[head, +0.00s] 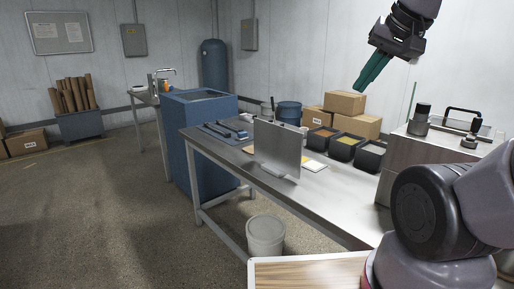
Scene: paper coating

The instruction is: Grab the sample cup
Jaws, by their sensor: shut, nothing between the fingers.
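My gripper (359,87) is raised high at the upper right of the head view, above the far end of the steel table. Its dark green fingers point down and to the left, are together and hold nothing. I cannot clearly tell which thing is the sample cup. My gripper is well apart from both.
The steel table (235,158) holds an upright metal panel (277,147), several dark bins (342,148) and blue-grey tools (225,131). Cardboard boxes (345,102) and a blue drum (289,112) are behind. A blue cabinet (203,150) adjoins the table; a white bucket (266,236) is on the floor.

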